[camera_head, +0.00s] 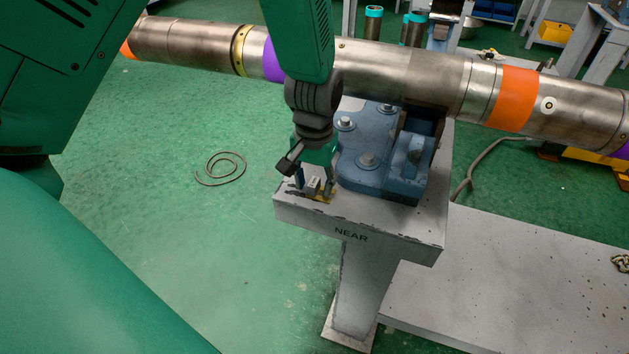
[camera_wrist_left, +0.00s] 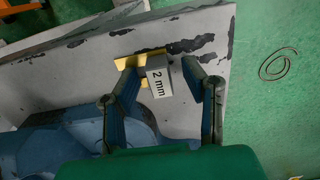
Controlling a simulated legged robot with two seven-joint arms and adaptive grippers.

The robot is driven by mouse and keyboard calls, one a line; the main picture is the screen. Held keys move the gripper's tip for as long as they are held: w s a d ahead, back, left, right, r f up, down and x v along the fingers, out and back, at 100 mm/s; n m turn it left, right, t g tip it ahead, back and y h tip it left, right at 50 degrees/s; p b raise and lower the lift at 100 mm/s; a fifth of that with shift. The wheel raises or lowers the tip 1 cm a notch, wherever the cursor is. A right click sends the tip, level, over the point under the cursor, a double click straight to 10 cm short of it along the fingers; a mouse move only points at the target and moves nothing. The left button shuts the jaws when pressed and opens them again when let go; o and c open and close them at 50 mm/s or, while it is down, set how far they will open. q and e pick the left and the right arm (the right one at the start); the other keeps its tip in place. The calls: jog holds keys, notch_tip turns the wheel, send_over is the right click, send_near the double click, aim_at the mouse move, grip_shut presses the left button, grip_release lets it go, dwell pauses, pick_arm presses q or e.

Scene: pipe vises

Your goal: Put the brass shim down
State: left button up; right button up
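The brass shim (camera_head: 322,197) lies at the near left corner of the grey stand top marked NEAR, beside the blue vise base. In the left wrist view it shows as a yellow strip (camera_wrist_left: 122,61) with a grey block (camera_wrist_left: 158,79) labelled "2 mm". My left gripper (camera_head: 314,188) points down over the shim, with one finger on each side of the grey block. In the left wrist view the fingers (camera_wrist_left: 160,64) are spread, with a clear gap between the block and the right finger. The left finger is close to the block; I cannot tell if it touches. My right gripper is not seen.
A long steel pipe (camera_head: 375,72) with orange and purple bands runs above the blue vise base (camera_head: 380,165), behind my left gripper. The grey stand top (camera_head: 400,225) has a free near edge. A coiled cable (camera_head: 220,169) lies on the green floor.

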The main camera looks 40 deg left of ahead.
aim_at(314, 182)
pick_arm(q)
jog(key=shift+r, duration=0.15)
notch_tip(314, 182, up, 12)
jog(key=p, duration=0.4)
jog(key=shift+d, duration=0.1)
dwell(0.5)
